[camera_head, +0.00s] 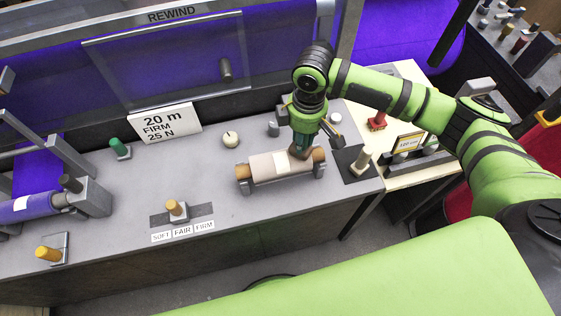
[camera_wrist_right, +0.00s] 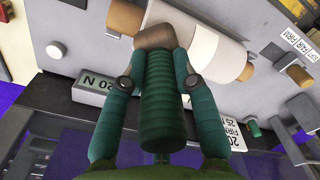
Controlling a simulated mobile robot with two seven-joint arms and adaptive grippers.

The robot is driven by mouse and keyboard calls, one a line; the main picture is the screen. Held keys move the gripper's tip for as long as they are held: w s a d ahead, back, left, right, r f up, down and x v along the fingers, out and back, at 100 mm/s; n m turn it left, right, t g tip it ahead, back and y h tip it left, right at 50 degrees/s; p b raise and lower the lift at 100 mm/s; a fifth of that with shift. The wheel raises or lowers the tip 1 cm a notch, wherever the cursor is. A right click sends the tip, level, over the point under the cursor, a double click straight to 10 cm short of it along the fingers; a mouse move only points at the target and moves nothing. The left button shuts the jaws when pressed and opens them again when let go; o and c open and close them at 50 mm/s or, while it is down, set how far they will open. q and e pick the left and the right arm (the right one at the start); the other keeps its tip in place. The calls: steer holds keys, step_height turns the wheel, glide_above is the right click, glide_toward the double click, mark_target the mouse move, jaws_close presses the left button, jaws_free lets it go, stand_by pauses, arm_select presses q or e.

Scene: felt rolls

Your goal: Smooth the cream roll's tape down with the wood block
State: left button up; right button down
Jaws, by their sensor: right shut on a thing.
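The cream roll (camera_head: 262,169) lies sideways on a wooden core in low grey supports on the grey bench. A white tape patch (camera_head: 282,162) shows on its upper face. My right gripper (camera_head: 301,143) is above the roll's right end, shut on the brown wood block (camera_head: 299,153). My left gripper is not in view.
A white round knob (camera_head: 230,139) stands behind the roll. A sliding peg (camera_head: 174,208) above SOFT, FAIR and FIRM labels is in front left. A purple roll (camera_head: 28,206) is at far left. A dark plate with a tan peg (camera_head: 361,162) lies right.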

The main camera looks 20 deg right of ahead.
mark_target(287, 157)
steer(key=shift+a, duration=0.2)
steer(key=shift+a+f, duration=0.1)
steer(key=shift+a, duration=1.3)
steer(key=shift+a+f, duration=0.1)
steer(key=shift+a, duration=0.05)
steer(key=shift+s+a, duration=0.1)
steer(key=shift+s, duration=0.05)
step_height(287, 157, up, 6)
steer(key=shift+w, duration=0.25)
steer(key=shift+s, duration=0.1)
